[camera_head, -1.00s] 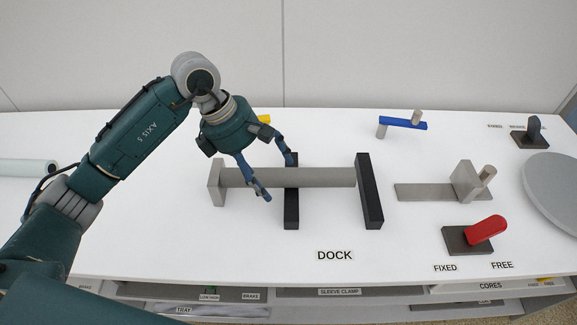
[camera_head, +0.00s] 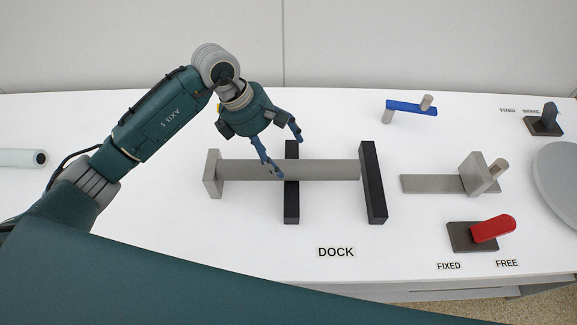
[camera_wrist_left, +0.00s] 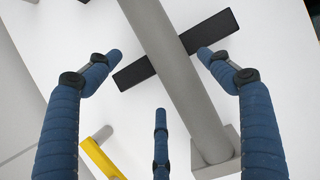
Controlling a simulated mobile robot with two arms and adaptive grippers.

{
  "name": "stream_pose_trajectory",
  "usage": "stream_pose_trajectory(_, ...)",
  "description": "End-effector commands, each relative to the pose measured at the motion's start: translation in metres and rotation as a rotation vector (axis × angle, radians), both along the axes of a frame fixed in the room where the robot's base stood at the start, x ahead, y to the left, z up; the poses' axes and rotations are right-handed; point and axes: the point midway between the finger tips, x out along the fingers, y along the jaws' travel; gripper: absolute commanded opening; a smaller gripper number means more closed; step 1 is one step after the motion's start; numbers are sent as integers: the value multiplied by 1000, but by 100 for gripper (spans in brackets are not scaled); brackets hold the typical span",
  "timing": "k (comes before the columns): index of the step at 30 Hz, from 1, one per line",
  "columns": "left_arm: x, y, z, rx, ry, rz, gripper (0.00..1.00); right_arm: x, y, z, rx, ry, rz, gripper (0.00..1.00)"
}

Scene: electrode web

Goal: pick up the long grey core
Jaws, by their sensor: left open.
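The long grey core (camera_head: 325,169) lies level across two black supports, the left one (camera_head: 291,209) near its middle and the right one (camera_head: 373,183) at its right end. A square grey plate (camera_head: 213,174) sits at its left end. My left gripper (camera_head: 286,154) is open over the core near the left support, with one finger in front of the core and another behind. In the left wrist view the core (camera_wrist_left: 175,65) runs between the spread fingers (camera_wrist_left: 160,75), with the end plate (camera_wrist_left: 215,155) at lower right. Contact cannot be told. My right gripper is out of view.
A blue bar on posts (camera_head: 410,108) stands behind right. A grey bracket (camera_head: 435,184) and a red lever (camera_head: 492,229) stand to the right. A pale roll (camera_head: 20,158) lies far left. A yellow piece (camera_wrist_left: 100,160) shows in the left wrist view. The table before the DOCK label is clear.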

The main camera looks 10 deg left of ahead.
Motion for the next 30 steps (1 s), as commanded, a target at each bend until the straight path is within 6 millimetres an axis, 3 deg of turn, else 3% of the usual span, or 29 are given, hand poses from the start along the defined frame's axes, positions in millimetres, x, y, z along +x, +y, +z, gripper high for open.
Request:
stream_pose_trajectory(5,-5,-13,-20,-2,8,0,80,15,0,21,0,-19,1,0)
stream_pose_trajectory(9,-2,-19,-38,-1,4,0,80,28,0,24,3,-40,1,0)
stream_pose_trajectory(18,-1,-20,-44,1,1,0,80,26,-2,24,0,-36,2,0)
stream_pose_trajectory(27,0,-20,-43,-1,0,0,23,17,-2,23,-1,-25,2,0)
stream_pose_trajectory(30,0,-20,-43,-1,0,0,23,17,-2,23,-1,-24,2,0)
